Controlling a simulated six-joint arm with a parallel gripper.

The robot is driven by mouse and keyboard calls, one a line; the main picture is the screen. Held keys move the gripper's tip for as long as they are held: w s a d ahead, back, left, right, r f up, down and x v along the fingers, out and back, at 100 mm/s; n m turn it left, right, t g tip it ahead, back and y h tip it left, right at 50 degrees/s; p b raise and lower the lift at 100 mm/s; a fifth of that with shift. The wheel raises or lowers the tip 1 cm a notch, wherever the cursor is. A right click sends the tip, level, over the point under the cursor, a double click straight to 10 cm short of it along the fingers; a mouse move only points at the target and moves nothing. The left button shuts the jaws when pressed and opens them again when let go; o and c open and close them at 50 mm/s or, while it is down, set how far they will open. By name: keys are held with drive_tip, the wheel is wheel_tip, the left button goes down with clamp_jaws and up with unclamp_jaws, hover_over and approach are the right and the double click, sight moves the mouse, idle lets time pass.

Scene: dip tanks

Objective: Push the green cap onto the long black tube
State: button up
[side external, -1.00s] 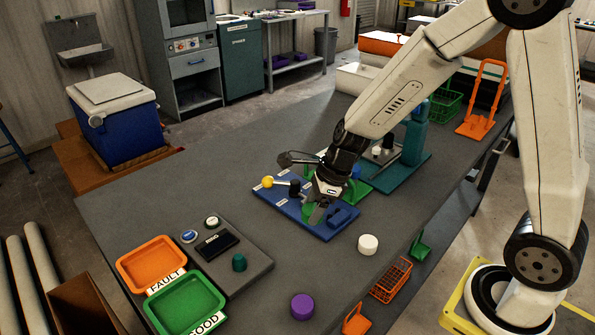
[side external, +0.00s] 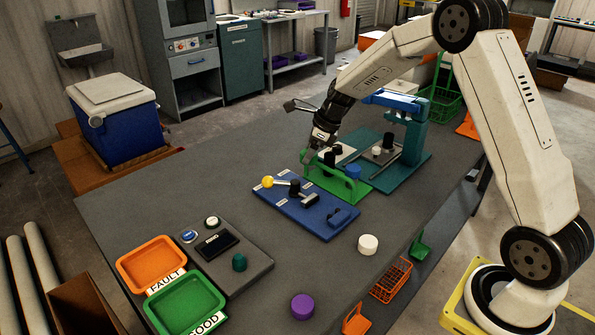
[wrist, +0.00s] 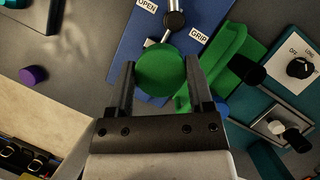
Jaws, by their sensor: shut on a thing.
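The green cap (wrist: 160,70) is a round disc seen from above in the wrist view, held between the two fingers of my gripper (wrist: 160,88). In the side view my gripper (side external: 309,162) is above the table at the green fixture's left end; the cap is hard to tell from the fixture there. A black cylinder (side external: 330,157) stands upright at the green fixture (side external: 352,186), just right of my gripper; it also shows in the wrist view (wrist: 247,71), apart from the cap. Another black cylinder (side external: 389,140) stands at the teal press. I cannot tell which is the long tube.
The blue clamp plate (side external: 318,224) with a yellow-knobbed lever (side external: 267,182) lies in front. The teal press (side external: 414,140) stands behind right. A white cap (side external: 368,244) and a purple cap (side external: 302,306) are on clear grey table. Orange and green trays (side external: 187,303) are front left.

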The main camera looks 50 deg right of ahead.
drive_tip(key=w+d+m+h, duration=0.1)
drive_tip(key=w+d, duration=0.3)
drive_tip(key=d, duration=1)
drive_tip(key=shift+d+m, duration=0.15)
drive_tip(key=shift+m, duration=0.65)
drive_tip(key=shift+f, duration=0.1)
drive_tip(key=shift+f, duration=2.35)
drive_tip(key=shift+f, duration=1.5)
idle(0.4)
drive_tip(key=o, duration=1.2)
drive_tip(key=shift+r, duration=0.15)
